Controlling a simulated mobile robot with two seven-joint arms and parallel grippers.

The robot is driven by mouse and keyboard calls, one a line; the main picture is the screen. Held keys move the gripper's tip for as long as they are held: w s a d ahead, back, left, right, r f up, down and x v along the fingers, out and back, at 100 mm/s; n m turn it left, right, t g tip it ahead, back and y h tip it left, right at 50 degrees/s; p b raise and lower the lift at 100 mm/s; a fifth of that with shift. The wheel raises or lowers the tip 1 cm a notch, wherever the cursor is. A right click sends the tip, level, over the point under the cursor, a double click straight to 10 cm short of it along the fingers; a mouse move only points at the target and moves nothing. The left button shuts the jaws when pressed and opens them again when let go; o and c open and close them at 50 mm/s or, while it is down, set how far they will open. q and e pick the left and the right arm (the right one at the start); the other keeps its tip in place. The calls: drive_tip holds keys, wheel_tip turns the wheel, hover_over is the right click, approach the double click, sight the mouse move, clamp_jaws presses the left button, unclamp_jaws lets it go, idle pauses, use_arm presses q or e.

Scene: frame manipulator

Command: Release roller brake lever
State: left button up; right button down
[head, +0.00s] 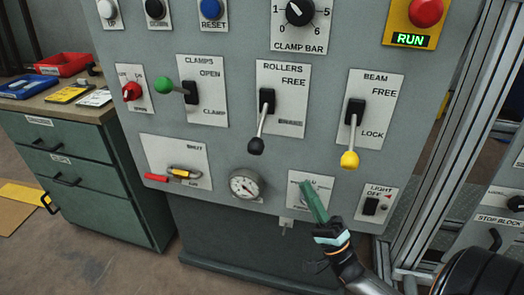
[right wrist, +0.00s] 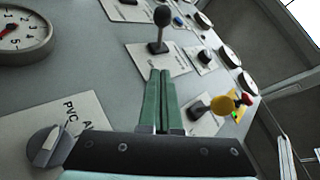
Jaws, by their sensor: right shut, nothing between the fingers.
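The rollers lever (head: 261,125) has a black knob and hangs down from its slot on the ROLLERS plate (head: 290,82). FREE is printed at the top of this plate; the lower word is too blurred to read. The knob also shows in the right wrist view (right wrist: 162,16), beyond my fingertips. My right gripper (head: 306,184), with green fingers, is shut and empty. It is below and to the right of the black knob, apart from it, and covers part of a lower plate. In the right wrist view its fingers (right wrist: 161,74) lie together. My left gripper is not in view.
The yellow-knobbed BEAM lever (head: 349,158) hangs down at right. The green-knobbed CLAMPS lever (head: 165,86) sticks out at left. A gauge (head: 246,184) and a light switch (head: 371,206) sit low on the panel. A green drawer cabinet (head: 85,170) stands at left.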

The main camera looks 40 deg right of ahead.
drive_tip(key=shift+r, duration=0.1)
approach(260, 129)
drive_tip(key=w+d+r, duration=0.2)
drive_tip(key=d, duration=0.1)
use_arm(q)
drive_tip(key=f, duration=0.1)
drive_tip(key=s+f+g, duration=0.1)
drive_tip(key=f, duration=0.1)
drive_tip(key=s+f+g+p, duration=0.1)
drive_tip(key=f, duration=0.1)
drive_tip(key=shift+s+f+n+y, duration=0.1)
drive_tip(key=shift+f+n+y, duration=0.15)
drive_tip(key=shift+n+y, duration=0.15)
use_arm(e)
drive_tip(key=w+a, duration=0.1)
drive_tip(key=w+a+r, duration=0.1)
drive_tip(key=shift+a+r, duration=0.25)
drive_tip(key=shift+a, duration=0.1)
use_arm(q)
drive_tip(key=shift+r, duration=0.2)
use_arm(e)
drive_tip(key=shift+w, duration=0.1)
